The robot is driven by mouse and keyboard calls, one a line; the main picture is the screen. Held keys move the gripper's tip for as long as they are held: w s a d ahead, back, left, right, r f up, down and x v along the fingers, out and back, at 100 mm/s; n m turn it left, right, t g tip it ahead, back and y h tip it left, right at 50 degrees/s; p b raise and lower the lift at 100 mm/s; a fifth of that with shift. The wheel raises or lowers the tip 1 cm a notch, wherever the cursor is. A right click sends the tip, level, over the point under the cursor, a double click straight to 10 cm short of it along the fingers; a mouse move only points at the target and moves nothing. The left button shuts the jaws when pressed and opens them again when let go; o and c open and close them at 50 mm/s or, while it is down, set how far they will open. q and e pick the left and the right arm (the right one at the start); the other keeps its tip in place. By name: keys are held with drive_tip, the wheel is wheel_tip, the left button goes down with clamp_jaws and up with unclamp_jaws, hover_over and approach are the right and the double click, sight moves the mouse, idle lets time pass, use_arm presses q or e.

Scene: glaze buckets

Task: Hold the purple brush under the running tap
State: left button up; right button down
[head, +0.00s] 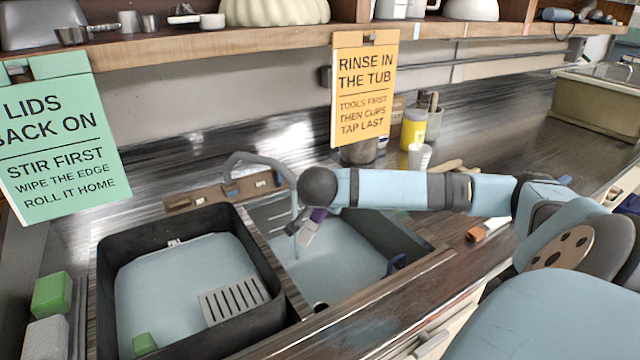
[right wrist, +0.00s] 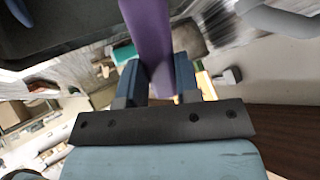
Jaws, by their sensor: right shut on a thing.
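My right arm reaches in from the right over the right-hand basin in the head view. My right gripper (right wrist: 158,72) is shut on the purple brush (right wrist: 150,35), whose handle runs between the two blue fingers. In the head view a short purple part of the brush (head: 318,214) shows below my dark wrist, tilted down-left to a pale head. The grey tap (head: 265,160) arches over the right basin. A thin pale streak, seemingly water, drops from its spout close beside the brush head; whether they touch I cannot tell. My left gripper is out of view.
A black tub (head: 275,318) with a grey slotted piece and a green block stands left of the basin (head: 345,260). Green and grey sponges (head: 50,296) lie far left. An orange sign (head: 362,90) hangs behind my wrist. Yellow jar (head: 413,128) and cups stand behind the arm.

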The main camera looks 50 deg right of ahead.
drive_tip(key=shift+w+d, duration=0.2)
drive_tip(key=shift+d, duration=0.2)
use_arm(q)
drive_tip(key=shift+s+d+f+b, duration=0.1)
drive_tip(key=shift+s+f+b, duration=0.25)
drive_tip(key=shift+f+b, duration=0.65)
use_arm(e)
drive_tip(key=w+d+f, duration=0.2)
drive_tip(key=w+d, duration=0.5)
drive_tip(key=w, duration=0.3)
drive_tip(key=shift+d+f, duration=0.15)
drive_tip(key=shift+f, duration=0.1)
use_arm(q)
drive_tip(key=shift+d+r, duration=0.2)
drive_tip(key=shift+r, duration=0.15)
use_arm(e)
drive_tip(key=shift+s+d, duration=0.1)
use_arm(q)
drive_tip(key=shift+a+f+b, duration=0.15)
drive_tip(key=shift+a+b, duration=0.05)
drive_tip(key=shift+b, duration=0.1)
use_arm(e)
drive_tip(key=shift+s+d, duration=0.3)
drive_tip(key=shift+d, duration=0.1)
